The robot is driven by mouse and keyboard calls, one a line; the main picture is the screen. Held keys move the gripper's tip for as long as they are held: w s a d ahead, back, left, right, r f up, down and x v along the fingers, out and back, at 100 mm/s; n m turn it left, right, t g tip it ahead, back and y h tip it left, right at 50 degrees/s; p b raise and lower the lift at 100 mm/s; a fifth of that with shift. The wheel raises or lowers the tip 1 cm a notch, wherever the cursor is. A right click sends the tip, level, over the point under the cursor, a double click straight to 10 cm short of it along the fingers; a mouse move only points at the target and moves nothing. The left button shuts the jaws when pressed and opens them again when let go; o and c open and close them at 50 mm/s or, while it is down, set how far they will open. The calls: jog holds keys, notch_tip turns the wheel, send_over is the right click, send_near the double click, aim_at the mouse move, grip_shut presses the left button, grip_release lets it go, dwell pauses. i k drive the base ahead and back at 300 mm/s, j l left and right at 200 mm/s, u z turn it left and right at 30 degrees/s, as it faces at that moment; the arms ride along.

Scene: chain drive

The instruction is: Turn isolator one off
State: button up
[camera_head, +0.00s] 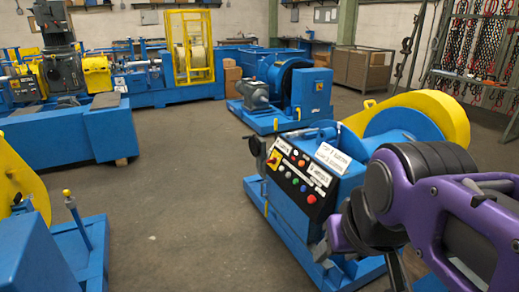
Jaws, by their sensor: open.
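A black control panel (300,181) sits on the front of the blue machine (287,214) at centre right. A red and yellow rotary switch (272,160) is at the panel's upper left. It looks like an isolator, but its number and position are too small to read. My gripper (358,258) is at the lower right, in front of the machine and below and right of the panel. It is open, partly hidden by my purple arm, and apart from the switch. I see nothing held in it.
Several coloured buttons and white labels cover the panel. A yellow guard (432,106) rises behind the machine. Another blue machine (285,92) stands farther back. Blue and yellow equipment (45,255) is at the lower left. The grey floor (185,190) between is clear.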

aim_at(274, 160)
jog(key=i+j+z, duration=0.1)
jog(key=i+j, duration=0.4)
jog(key=i, duration=0.35)
jog(key=i+j+z, duration=0.15)
jog(key=i+j, duration=0.4)
jog(key=i, duration=0.3)
jog(key=i+j+z, duration=0.1)
jog(key=i+j, duration=0.6)
jog(key=i+j+u, duration=0.25)
jog(key=i, duration=0.25)
jog(key=i+j+u, duration=0.25)
jog(key=i, duration=0.25)
jog(key=k+j+z, duration=0.1)
jog(key=j+z, duration=0.4)
jog(key=k+l+z, duration=0.2)
jog(key=l, duration=0.15)
jog(key=k+l, duration=0.1)
jog(key=l, duration=0.3)
jog(key=k+l, duration=0.15)
jog(key=l, duration=0.2)
